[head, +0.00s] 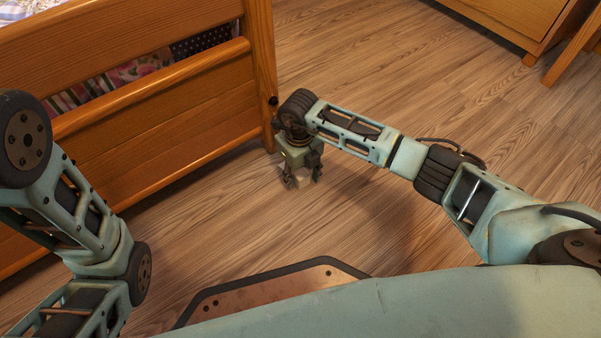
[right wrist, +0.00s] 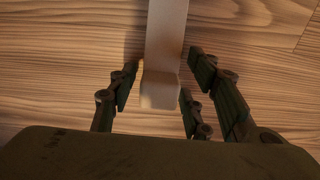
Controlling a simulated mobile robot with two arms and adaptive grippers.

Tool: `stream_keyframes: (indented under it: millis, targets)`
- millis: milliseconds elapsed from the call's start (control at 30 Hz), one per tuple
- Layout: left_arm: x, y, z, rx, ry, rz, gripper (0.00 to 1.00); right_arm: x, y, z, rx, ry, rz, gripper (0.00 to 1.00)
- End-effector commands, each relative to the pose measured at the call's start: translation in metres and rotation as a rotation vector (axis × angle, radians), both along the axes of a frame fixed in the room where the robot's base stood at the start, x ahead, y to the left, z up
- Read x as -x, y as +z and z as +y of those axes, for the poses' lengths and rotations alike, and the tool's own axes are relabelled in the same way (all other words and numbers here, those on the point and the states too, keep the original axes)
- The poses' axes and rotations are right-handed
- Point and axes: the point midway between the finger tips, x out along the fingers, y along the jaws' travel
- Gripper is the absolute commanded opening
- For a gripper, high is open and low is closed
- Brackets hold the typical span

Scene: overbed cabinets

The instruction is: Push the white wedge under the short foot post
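The white wedge shows in the right wrist view (right wrist: 166,45) as a pale, long piece on the wood floor, its blunt end towards my gripper. In the head view only a small pale part of it (head: 303,182) shows between the fingers. My right gripper (right wrist: 160,85) is low over the floor with its fingers apart on both sides of the blunt end, narrow gaps showing. In the head view, my right gripper (head: 302,180) points down beside the wooden bed's corner post (head: 262,60). The post's lower end is partly hidden by my wrist. My left gripper is out of frame.
The bed's wooden end panel (head: 160,115) fills the left, close to my left arm. A wooden cabinet (head: 515,20) stands at the top right. The plank floor (head: 400,70) between bed and cabinet is clear.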

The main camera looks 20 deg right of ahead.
Motion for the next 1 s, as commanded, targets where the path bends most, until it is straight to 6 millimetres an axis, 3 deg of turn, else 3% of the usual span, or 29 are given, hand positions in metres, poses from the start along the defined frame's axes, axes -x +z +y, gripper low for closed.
stream_keyframes:
  millis: [567, 800, 1000]
  targets:
    - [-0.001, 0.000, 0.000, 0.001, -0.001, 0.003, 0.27, -0.006, 0.004, 0.000, -0.005, -0.009, -0.019, 0.53]
    - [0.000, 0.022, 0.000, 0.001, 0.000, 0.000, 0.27, 0.023, 0.007, -0.011, -0.002, -0.006, -0.010, 0.53]
    - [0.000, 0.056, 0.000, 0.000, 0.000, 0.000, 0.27, 0.019, 0.054, -0.009, -0.003, -0.004, -0.012, 0.53]
